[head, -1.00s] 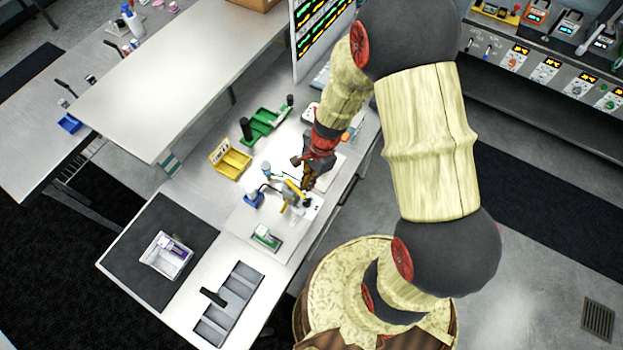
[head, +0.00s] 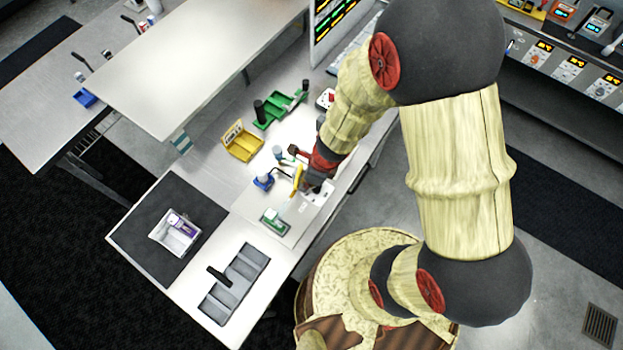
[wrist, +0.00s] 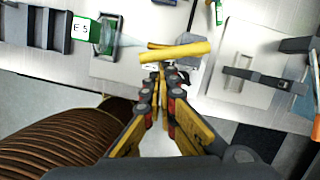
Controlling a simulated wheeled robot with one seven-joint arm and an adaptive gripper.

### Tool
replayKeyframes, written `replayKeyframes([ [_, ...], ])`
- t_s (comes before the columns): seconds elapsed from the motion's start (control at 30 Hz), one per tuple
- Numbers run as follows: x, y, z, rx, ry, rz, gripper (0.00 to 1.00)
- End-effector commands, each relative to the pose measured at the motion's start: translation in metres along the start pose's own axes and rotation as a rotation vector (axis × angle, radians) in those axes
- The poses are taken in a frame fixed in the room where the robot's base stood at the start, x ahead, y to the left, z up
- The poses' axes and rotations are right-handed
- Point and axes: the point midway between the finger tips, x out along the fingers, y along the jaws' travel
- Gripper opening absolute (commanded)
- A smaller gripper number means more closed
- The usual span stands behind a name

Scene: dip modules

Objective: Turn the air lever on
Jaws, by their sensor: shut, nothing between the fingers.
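A yellow lever (wrist: 176,51) lies crosswise just ahead of my fingertips in the wrist view. I take it to be the air lever. In the head view its yellow part (head: 297,178) stands upright on the bench fixture, beside my gripper (head: 308,184). In the wrist view my gripper (wrist: 162,70) is shut and empty, with its fingertips close to the lever; I cannot tell whether they touch it. My gripper and wrist hide part of the fixture in the head view.
A green-and-white module (head: 274,221) sits on the plate left of the fixture. A blue holder (head: 263,182), a yellow bin (head: 242,143) and a green tray (head: 279,112) stand nearby. A dark slotted tray (head: 235,283) and a white box (head: 174,232) lie toward the front.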

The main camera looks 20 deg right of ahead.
Motion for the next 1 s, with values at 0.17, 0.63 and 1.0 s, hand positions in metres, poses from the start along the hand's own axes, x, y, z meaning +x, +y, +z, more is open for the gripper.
replayKeyframes([
  [0.17,0.0011,0.0032,0.0046,0.011,0.0,-0.003,0.0],
  [0.63,0.0018,0.0051,0.0076,0.009,0.0,-0.003,0.0],
  [1.0,0.0024,0.0035,0.0062,0.009,0.0,-0.002,0.0],
])
